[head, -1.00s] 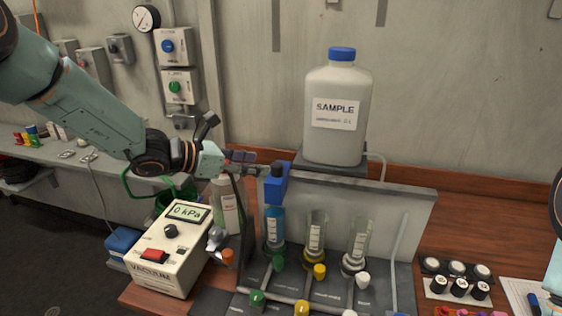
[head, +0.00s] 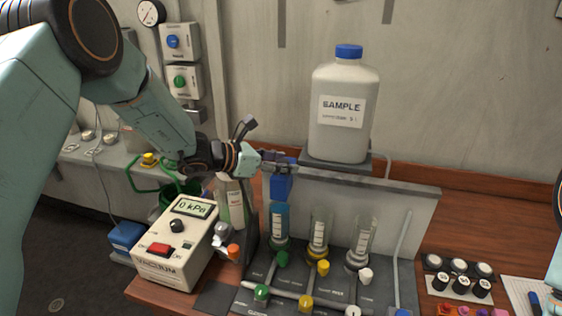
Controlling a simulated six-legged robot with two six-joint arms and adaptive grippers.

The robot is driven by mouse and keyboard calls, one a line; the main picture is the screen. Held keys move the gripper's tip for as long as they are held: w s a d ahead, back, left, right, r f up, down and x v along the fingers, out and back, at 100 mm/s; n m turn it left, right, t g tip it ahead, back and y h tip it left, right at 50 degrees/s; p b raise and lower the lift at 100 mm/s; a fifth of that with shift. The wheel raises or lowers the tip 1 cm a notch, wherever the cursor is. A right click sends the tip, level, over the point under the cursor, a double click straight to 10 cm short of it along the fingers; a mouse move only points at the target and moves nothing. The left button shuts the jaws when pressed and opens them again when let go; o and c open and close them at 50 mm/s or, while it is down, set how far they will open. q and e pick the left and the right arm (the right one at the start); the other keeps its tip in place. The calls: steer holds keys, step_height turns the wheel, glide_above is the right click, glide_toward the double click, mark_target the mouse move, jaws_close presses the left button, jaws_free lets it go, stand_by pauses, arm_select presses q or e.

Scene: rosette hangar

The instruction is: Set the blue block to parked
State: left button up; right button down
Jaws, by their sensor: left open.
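The blue block (head: 282,185) is at the front face of the grey panel (head: 408,203), just above the left glass tube (head: 279,225), which has blue contents. My left gripper (head: 280,164) is open, with its fingers at the top of the block and hiding part of it. I cannot tell whether the fingers touch the block. My right gripper is out of view; only bits of my right arm show at the right edge.
A white SAMPLE bottle (head: 344,115) stands behind the panel. The vacuum box (head: 173,250), reading 0 kPa, is at lower left beside a bottle (head: 231,207). Several coloured valve knobs (head: 323,268) lie in front. Black-and-white jars (head: 459,276) stand at right.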

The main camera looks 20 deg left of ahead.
arm_select(q)
steer(key=shift+c, duration=0.4)
steer(key=shift+w+d+f, duration=0.1)
steer(key=shift+w+d, duration=0.15)
steer(key=shift+w, duration=0.05)
steer(key=c, duration=0.5)
steer(key=shift+s+a, duration=0.1)
jaws_close()
